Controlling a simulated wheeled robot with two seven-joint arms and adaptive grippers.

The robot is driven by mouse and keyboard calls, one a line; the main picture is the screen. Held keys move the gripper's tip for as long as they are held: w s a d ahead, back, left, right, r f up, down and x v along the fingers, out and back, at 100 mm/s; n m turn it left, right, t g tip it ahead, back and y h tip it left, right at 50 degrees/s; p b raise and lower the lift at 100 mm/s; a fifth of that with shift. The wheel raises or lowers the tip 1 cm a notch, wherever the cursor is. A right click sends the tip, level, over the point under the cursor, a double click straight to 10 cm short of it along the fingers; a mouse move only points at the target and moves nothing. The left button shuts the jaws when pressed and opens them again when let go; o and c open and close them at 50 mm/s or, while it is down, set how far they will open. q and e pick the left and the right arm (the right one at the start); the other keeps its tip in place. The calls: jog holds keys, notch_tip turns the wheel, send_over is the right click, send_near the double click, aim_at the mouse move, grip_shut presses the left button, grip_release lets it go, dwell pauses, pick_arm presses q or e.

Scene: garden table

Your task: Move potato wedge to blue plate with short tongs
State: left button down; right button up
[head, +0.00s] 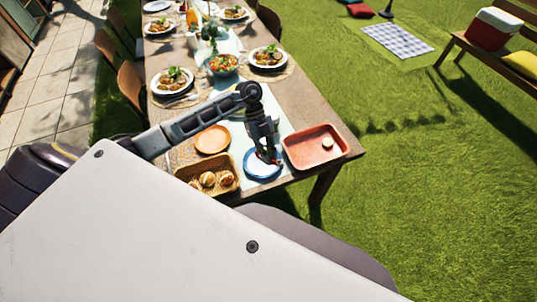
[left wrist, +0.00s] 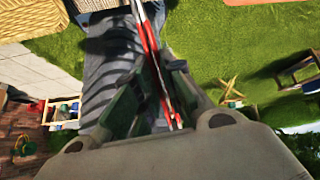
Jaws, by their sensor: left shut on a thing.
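My left gripper (head: 266,150) hangs over the blue plate (head: 250,172), near the table's front end. In the left wrist view the gripper (left wrist: 160,100) is shut on red and metal short tongs (left wrist: 152,45). In the head view only a small red bit of the tongs shows by the fingertips, so I cannot tell whether their tips touch the plate or hold anything. A small, pale orange-brown piece (head: 327,143) lies in the reddish tray (head: 296,158) to the right; it may be the potato wedge, but its shape is unclear. My right gripper is not in view.
A wicker basket (head: 228,187) with several rolls stands left of the blue plate. An orange plate (head: 212,139) lies behind the basket. A salad bowl (head: 222,64) and set plates fill the far table. Grass lies beyond the right edge.

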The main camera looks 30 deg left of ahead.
pick_arm(q)
jog(key=shift+f+b, duration=0.6)
jog(key=shift+f, duration=0.25)
jog(key=c, duration=1.7)
grip_release()
jog(key=shift+o, duration=0.2)
jog(key=shift+r, duration=0.1)
